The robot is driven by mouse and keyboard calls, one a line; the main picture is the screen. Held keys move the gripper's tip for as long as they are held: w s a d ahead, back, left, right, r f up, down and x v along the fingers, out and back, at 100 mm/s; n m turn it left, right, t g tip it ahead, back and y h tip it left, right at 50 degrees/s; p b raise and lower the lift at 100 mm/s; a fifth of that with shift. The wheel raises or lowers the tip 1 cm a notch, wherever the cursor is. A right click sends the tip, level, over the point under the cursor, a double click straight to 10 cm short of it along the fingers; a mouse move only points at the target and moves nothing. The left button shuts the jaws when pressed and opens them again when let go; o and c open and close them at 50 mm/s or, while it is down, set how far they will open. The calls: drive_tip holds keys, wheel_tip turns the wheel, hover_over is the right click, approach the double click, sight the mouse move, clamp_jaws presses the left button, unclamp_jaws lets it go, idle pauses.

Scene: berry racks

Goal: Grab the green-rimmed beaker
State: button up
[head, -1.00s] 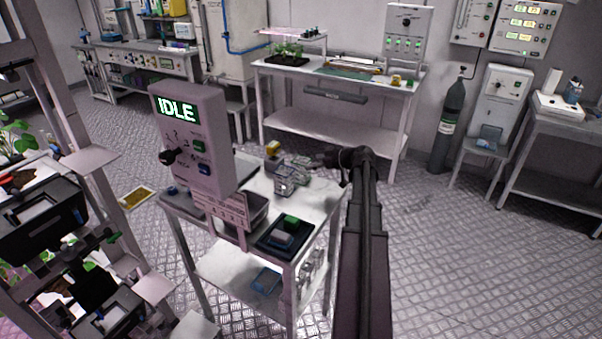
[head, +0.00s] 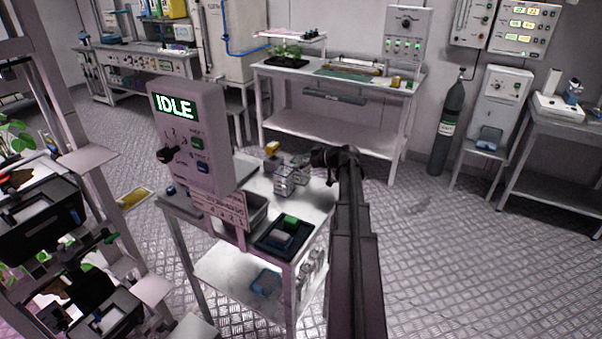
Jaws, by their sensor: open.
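Several small clear or silvery beakers (head: 284,186) stand close together on the top of the grey cart (head: 318,206). At this size I cannot make out which of them has a green rim. My gripper (head: 300,161) is open at the end of the dark arm. It points left, at the beakers' right and far side, and overlaps them in the picture. I cannot tell whether it touches any. The fingers are small and partly lost against the beakers.
A panel reading IDLE (head: 190,135) stands at the cart's left. A black tray (head: 268,243) with a green-topped block (head: 291,221) lies at its front. A yellow-topped item (head: 272,149) stands behind the beakers. Plant racks (head: 95,158) stand left; floor to the right is clear.

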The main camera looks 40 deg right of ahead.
drive_tip(key=c, duration=0.9)
drive_tip(key=shift+o, duration=0.2)
drive_tip(key=shift+r, duration=0.15)
drive_tip(key=s+a+r+p, duration=0.1)
drive_tip(key=s+r+p, duration=0.1)
drive_tip(key=s, duration=0.6)
drive_tip(key=s+a+r+p, duration=0.1)
drive_tip(key=s+r+p, duration=0.1)
drive_tip(key=s, duration=0.6)
drive_tip(key=shift+r+p, duration=0.35)
drive_tip(key=shift+p, duration=0.15)
drive_tip(key=shift+d, duration=0.1)
